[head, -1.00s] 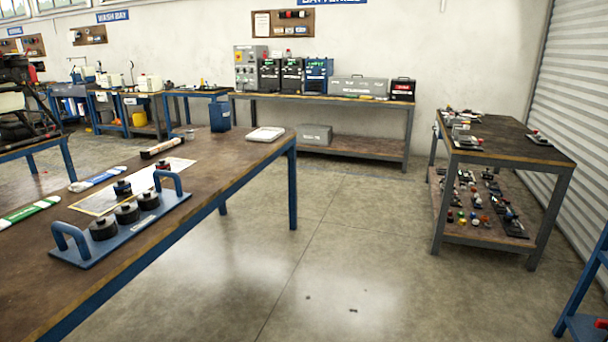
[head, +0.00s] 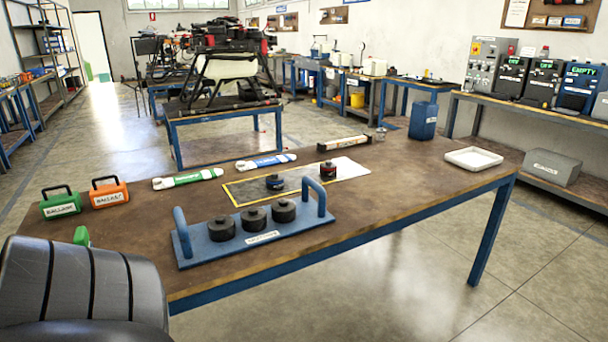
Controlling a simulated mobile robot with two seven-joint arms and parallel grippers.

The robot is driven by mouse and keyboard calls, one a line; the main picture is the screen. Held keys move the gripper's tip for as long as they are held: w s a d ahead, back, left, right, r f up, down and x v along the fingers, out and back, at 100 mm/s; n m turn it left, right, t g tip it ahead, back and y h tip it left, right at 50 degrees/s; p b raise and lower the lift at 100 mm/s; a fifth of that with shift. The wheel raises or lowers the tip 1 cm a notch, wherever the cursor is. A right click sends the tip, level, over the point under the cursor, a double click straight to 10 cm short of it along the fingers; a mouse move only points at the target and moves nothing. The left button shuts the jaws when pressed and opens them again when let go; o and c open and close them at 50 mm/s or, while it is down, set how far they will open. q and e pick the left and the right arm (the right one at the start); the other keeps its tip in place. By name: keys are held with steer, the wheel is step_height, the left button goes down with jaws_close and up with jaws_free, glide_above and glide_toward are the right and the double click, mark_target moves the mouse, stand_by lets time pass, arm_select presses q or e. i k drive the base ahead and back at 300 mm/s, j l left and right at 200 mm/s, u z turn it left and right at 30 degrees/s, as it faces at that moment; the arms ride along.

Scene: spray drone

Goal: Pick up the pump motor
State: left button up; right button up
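Several black round motor-like parts are on the wooden workbench (head: 400,170). A row of dark cylinders (head: 253,219) stands upright in a blue rack (head: 190,250) with two handles and a white label too small to read. Behind the rack, a dark cylinder with a blue band (head: 275,183) and one with a red band (head: 327,170) stand on a yellow-edged mat (head: 240,192). I cannot tell which of these is the pump motor.
Green (head: 60,203) and orange (head: 110,193) labelled ballast blocks stand at the bench's left. A drone (head: 228,60) stands on a table behind. Floor is clear at right.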

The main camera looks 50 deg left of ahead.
mark_target(275, 181)
steer(key=i, duration=1.45)
steer(key=i+u, duration=0.2)
steer(key=i, duration=0.4)
steer(key=i+l+u, duration=0.15)
steer(key=i, duration=0.45)
steer(key=l+u, duration=0.1)
steer(key=u, duration=1.45)
